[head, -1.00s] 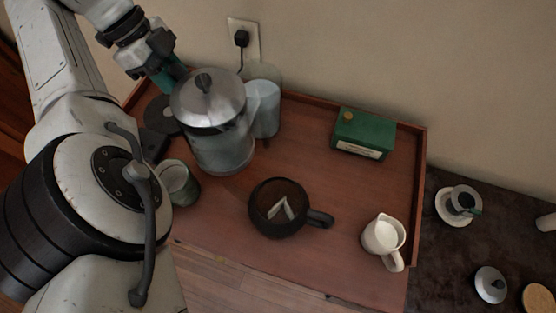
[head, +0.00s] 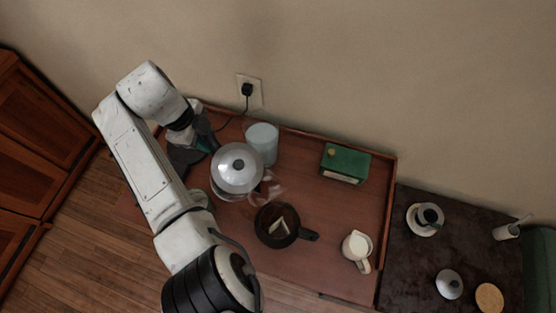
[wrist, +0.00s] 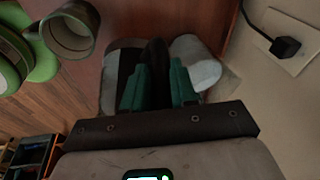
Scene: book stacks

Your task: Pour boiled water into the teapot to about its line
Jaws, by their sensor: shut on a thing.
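The glass kettle with a metal lid (head: 237,168) is at the left part of the wooden tray. Its clear spout points down-right at the teapot. My gripper (head: 207,146) is at the kettle's upper left side. In the wrist view, the green fingers of my gripper (wrist: 158,88) are shut on the dark kettle handle (wrist: 156,60). The dark teapot (head: 274,238) stands open just right of and below the kettle, side handle to the right, with pale pieces inside. I cannot make out its line, its water level or any stream.
A translucent canister (head: 262,140) stands behind the kettle, near the wall outlet (head: 249,94). A green box (head: 345,160) and a white creamer (head: 357,247) are on the tray's right side. A mug (wrist: 72,32) shows in the wrist view. A dark table (head: 405,265) adjoins at right.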

